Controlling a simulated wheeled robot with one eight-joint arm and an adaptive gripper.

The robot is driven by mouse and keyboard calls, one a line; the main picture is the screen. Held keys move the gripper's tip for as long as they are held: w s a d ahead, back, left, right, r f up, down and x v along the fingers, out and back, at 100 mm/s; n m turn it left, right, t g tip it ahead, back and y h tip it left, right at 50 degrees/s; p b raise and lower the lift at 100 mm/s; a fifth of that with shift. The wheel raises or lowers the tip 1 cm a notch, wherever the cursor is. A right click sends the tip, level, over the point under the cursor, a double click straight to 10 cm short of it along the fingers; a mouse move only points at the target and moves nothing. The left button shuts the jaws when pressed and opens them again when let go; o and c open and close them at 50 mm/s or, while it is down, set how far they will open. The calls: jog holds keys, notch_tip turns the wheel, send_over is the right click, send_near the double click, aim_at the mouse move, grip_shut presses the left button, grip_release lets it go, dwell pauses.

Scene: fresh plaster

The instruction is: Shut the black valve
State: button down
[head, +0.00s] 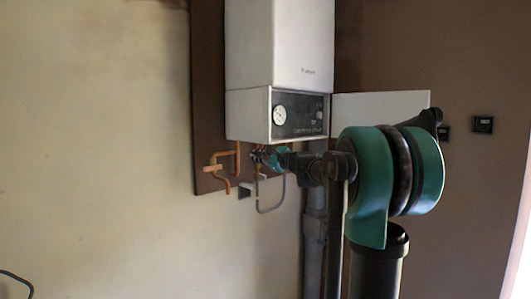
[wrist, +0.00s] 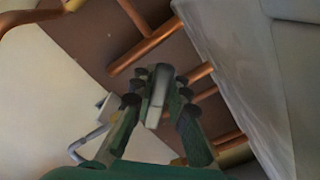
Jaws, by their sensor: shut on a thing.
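The black valve's lever (wrist: 157,92) stands between my fingertips in the wrist view, a narrow upright piece that looks dark to grey in this light. My gripper (wrist: 158,112) is shut on it, with a green and black finger on each side. In the head view my gripper (head: 268,158) reaches from the right to the pipes just under the boiler. There the valve is too small and too covered by my gripper to make out. How far the lever is turned I cannot tell.
The white boiler (head: 278,50) hangs right above my gripper. Copper pipes (head: 219,170) run on the brown backboard (head: 208,95) to the left, and a grey bent pipe (head: 271,210) hangs below. More copper pipes (wrist: 147,46) lie close around the fingers. The pale wall at left is clear.

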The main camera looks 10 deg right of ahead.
jog(key=shift+s+a+f+n, duration=0.2)
jog(key=shift+f+n, duration=0.2)
jog(key=shift+n, duration=0.85)
jog(key=shift+s+a+f+n, duration=0.15)
jog(key=shift+f+n, duration=0.25)
jog(key=shift+n, duration=0.9)
jog(key=shift+s+a+f+n, duration=0.1)
jog(key=shift+a+f+n, duration=0.25)
jog(key=shift+n, duration=0.9)
jog(key=shift+d, duration=0.1)
jog(key=shift+f+n, duration=0.45)
jog(key=shift+n, duration=0.75)
jog(key=c, duration=1.5)
grip_release()
jog(key=shift+c, duration=0.2)
jog(key=v, duration=1.2)
